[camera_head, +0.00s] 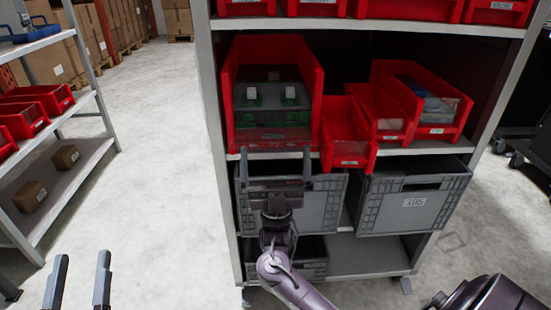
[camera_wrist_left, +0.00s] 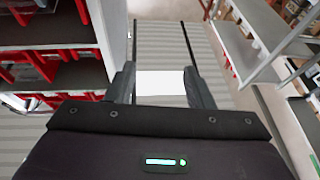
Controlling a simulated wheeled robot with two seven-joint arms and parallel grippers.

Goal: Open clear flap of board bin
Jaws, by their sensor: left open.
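The large red bin (camera_head: 228,95) on the middle shelf holds green boards (camera_head: 250,96) with white blocks on them. A dark see-through flap (camera_head: 272,132) appears to cover its front; its exact position is hard to tell. My right gripper (camera_head: 275,163) is in front of the shelf, just below that bin's front edge. Its fingers are spread and point up, with nothing between them. My left gripper (camera_head: 78,283) is at the lower left, open and empty, away from the bin. Its spread fingers also show in the left wrist view (camera_wrist_left: 163,88).
A smaller red bin (camera_head: 348,153) juts out beside the large one, with another red bin (camera_head: 440,128) at right. Grey crates (camera_head: 325,205) (camera_head: 412,207) stand below. A side shelf (camera_head: 75,175) is at left. The floor (camera_head: 165,130) between is clear.

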